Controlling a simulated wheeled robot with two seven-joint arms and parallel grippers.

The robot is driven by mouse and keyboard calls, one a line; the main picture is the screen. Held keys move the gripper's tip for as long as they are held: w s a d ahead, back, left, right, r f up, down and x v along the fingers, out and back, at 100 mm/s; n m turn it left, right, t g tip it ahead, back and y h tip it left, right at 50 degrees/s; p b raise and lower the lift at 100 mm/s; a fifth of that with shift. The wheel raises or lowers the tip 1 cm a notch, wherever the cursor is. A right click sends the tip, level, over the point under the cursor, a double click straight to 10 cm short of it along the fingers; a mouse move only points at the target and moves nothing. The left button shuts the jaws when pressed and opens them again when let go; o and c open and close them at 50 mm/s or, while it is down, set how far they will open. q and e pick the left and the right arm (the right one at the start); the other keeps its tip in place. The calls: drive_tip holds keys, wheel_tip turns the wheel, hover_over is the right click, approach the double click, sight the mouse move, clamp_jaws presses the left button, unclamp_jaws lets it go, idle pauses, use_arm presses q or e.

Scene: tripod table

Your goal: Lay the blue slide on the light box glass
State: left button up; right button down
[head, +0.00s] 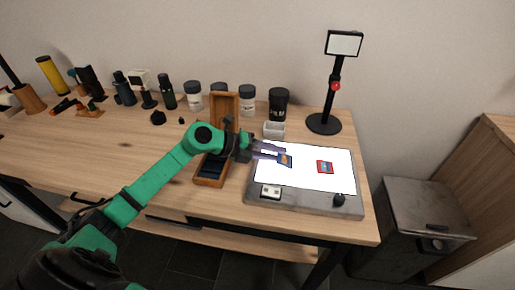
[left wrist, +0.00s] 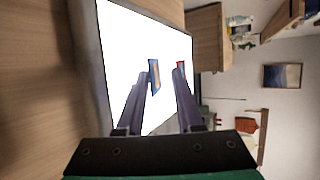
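The light box (head: 300,202) stands on the right of the table, its white glass (head: 335,180) lit. The blue slide (head: 286,161) is at the left part of the glass and appears to lie flat on it. My left gripper (head: 284,152) is over the glass right by the blue slide. In the left wrist view its two fingers (left wrist: 160,78) are apart, with the blue slide (left wrist: 154,75) near the left fingertip and not clasped. A red slide (head: 325,167) lies on the glass further right. My right gripper is not in view.
A wooden slide box (head: 211,180) stands left of the light box, partly behind my left arm. A small white container (head: 274,130) and a black stand (head: 324,123) are behind it. Several jars line the back. A dark knob (head: 339,199) sits at the front right.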

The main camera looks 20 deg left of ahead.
use_arm(q)
drive_tip(key=b+v, duration=0.1)
drive_tip(key=v, duration=1.3)
drive_tip(key=shift+b, duration=0.35)
